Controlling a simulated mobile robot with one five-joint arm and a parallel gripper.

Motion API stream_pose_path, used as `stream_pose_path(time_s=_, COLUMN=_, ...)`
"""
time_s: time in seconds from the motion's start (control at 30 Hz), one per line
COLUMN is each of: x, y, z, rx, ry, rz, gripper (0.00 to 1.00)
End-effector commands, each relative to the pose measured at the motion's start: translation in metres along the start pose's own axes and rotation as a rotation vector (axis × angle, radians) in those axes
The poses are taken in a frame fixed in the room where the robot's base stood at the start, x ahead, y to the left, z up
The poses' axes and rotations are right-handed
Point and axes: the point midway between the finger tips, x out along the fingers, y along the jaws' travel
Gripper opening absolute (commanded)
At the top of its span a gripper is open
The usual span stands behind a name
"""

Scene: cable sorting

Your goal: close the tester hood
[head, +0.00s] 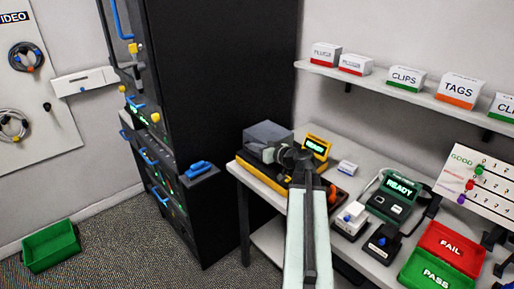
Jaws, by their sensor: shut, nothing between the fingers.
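A yellow tester (262,171) stands on the left end of the white table, with a lit READY display (316,146) at its right. A smoky see-through hood (268,136) sits over its left part; I cannot tell whether it is fully down. My arm reaches up from the bottom of the view. My gripper (296,160) is shut and empty, in front of the tester's right side, and hides part of it. I cannot tell whether it touches the hood.
A green READY unit (392,199), small black-and-white devices (350,217), a red FAIL tray (452,247) and a green PASS tray (432,274) lie to the right. A shelf of boxes (420,96) hangs above. A dark rack (215,110) stands left. A green bin (50,246) is on the floor.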

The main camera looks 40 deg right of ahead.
Motion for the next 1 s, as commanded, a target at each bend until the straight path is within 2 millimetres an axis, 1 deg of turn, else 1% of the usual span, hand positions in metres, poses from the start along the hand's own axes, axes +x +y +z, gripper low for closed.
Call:
stream_pose_path(time_s=0.03, x=0.001, y=-0.001, z=0.005, rx=0.000, ry=0.000, rz=0.000, gripper=0.00)
stream_pose_path(time_s=0.2, x=0.002, y=-0.002, z=0.009, rx=0.000, ry=-0.002, rz=0.000, gripper=0.00)
stream_pose_path(time_s=0.7, x=0.002, y=-0.003, z=0.010, rx=-0.001, ry=-0.007, rz=-0.003, gripper=0.00)
stream_pose_path(time_s=0.87, x=0.000, y=-0.007, z=0.001, rx=0.000, ry=-0.005, rz=-0.005, gripper=0.00)
stream_pose_path(time_s=1.0, x=-0.005, y=-0.014, z=-0.019, rx=0.001, ry=0.000, rz=-0.004, gripper=0.00)
